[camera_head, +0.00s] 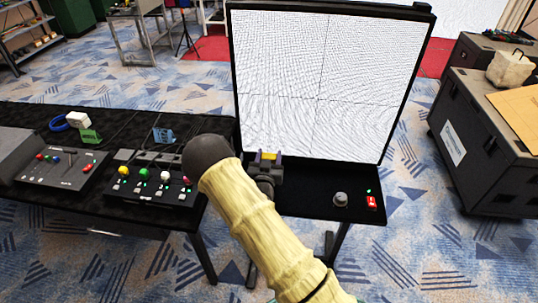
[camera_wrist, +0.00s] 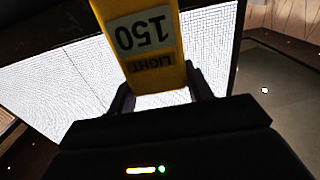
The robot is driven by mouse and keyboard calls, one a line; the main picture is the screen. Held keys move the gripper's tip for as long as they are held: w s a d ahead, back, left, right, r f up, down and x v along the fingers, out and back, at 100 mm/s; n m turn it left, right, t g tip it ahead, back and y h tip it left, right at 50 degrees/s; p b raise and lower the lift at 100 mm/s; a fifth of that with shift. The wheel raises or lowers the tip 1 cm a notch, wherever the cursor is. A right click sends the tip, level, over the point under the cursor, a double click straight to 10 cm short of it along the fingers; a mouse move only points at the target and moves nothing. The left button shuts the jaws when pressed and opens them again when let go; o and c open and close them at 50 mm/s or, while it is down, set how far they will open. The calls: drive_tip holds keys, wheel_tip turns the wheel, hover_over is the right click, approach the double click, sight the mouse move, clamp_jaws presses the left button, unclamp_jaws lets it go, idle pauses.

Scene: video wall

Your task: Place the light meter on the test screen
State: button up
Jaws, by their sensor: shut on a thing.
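The test screen (camera_head: 300,75) is a white panel with fine grid lines in a black frame, upright behind a black shelf. It also shows in the wrist view (camera_wrist: 60,95), partly covered. The light meter (camera_wrist: 145,45) is a yellow block with a label reading "150" and "LIGHT". My gripper (camera_wrist: 160,98) is shut on the light meter, with a dark finger on each side. In the head view, my gripper (camera_head: 267,165) is in front of the screen's lower edge, and only a small yellow part of the meter shows. I cannot tell whether the meter touches the screen.
A grey knob (camera_head: 340,199) and a red switch (camera_head: 371,202) are on the shelf below the screen. A black table (camera_head: 120,125) with control panels stands left. A black case (camera_head: 490,140) stands right. Carpet is open between the case and the screen.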

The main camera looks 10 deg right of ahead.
drive_tip(key=shift+f, duration=0.15)
drive_tip(key=o, duration=1.1)
drive_tip(key=shift+c, duration=0.2)
drive_tip(key=shift+s, duration=0.1)
drive_tip(key=b+v, duration=0.4)
drive_tip(key=v, duration=0.8)
drive_tip(key=shift+r, duration=0.25)
